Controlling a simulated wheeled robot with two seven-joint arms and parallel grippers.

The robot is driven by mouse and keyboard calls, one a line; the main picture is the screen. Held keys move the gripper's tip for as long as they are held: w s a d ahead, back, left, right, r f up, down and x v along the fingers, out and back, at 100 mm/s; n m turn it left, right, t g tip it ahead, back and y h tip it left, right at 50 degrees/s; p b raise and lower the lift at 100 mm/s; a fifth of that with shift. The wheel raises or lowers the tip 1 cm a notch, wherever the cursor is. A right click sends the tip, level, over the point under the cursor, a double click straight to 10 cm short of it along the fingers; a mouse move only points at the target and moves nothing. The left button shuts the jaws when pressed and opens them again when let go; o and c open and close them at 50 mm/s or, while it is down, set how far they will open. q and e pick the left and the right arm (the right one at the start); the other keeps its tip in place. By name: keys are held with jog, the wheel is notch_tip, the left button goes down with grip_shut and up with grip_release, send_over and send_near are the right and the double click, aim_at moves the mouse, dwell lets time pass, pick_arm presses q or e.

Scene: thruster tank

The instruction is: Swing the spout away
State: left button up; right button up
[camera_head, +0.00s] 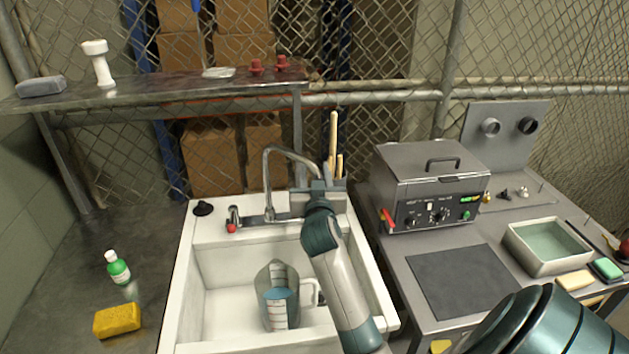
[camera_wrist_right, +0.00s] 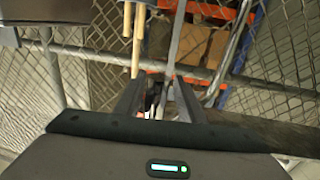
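The chrome faucet spout (camera_head: 268,170) rises behind the sink (camera_head: 182,290) and arches to the right, its end close to my right gripper (camera_head: 312,192). In the right wrist view my right gripper (camera_wrist_right: 158,100) shows its two fingers apart. A grey strip (camera_wrist_right: 175,45) stands beyond the gap; I cannot tell whether it is the spout. Contact with the spout is hidden in the head view. A clear measuring jug (camera_head: 276,290) with bluish contents stands in the basin, left of my right forearm. A red-marked faucet handle (camera_head: 232,222) is left of the spout. My left gripper is out of view.
Wooden handles (camera_head: 333,135) stand behind my gripper. A shelf (camera_head: 150,92) crosses behind.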

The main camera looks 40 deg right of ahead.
jog(key=b+v, duration=0.4)
jog(key=v, duration=1.3)
jog(key=shift+a+b, duration=0.25)
jog(key=shift+b, duration=0.05)
jog(key=shift+s, duration=0.1)
jog(key=shift+c, duration=0.6)
